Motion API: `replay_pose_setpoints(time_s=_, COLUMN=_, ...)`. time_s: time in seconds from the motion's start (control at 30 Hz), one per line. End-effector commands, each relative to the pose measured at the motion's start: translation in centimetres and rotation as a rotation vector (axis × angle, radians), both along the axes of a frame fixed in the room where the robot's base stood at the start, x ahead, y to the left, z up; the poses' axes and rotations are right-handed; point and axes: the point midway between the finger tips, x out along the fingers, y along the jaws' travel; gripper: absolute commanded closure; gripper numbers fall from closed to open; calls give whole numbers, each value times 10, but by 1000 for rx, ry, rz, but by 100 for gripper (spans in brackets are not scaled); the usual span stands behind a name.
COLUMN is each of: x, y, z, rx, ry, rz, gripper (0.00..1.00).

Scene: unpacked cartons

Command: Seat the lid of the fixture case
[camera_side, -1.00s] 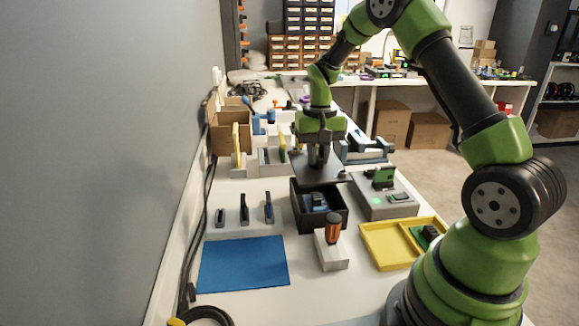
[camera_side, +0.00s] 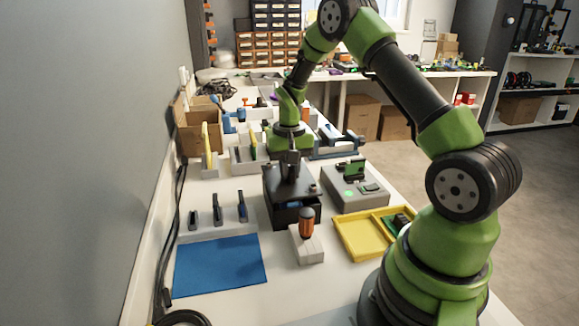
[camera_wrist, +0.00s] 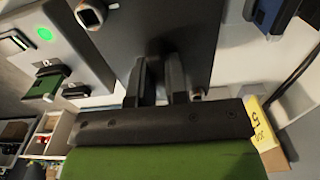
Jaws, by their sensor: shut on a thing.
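The lid (camera_side: 277,185) is a flat dark plate. My gripper (camera_side: 291,171) is shut on it from above, near its middle. The lid is over the black fixture case (camera_side: 297,218) in the side view. A strip of blue from inside the case shows below the lid's front edge, so a gap is visible there; contact at the back is hidden. In the wrist view the lid (camera_wrist: 192,38) stretches away from my gripper (camera_wrist: 163,62) and hides the case.
A grey device with a green light (camera_side: 355,200) stands close on the right. An orange-handled tool (camera_side: 307,222) stands upright in a light block in front. A yellow tray (camera_side: 365,243) is at front right. Small upright tools (camera_side: 217,210) and a blue mat (camera_side: 220,265) are left.

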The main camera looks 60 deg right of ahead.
Motion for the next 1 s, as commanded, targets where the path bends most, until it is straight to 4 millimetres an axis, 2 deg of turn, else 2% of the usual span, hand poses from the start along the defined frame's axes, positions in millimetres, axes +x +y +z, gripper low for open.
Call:
replay_pose_setpoints(time_s=0.63, x=0, y=0, z=-20, rx=0, ry=0, rz=-1, gripper=100)
replay_pose_setpoints(time_s=0.67, x=0, y=0, z=-20, rx=0, ry=0, rz=-1, gripper=83)
replay_pose_setpoints(time_s=0.7, x=0, y=0, z=-20, rx=0, ry=-1, rz=-1, gripper=74)
replay_pose_setpoints(time_s=0.8, x=0, y=0, z=-19, rx=-1, ry=-1, rz=-1, gripper=56)
replay_pose_setpoints(time_s=1.0, x=0, y=0, z=-20, rx=-1, ry=-1, rz=0, gripper=56)
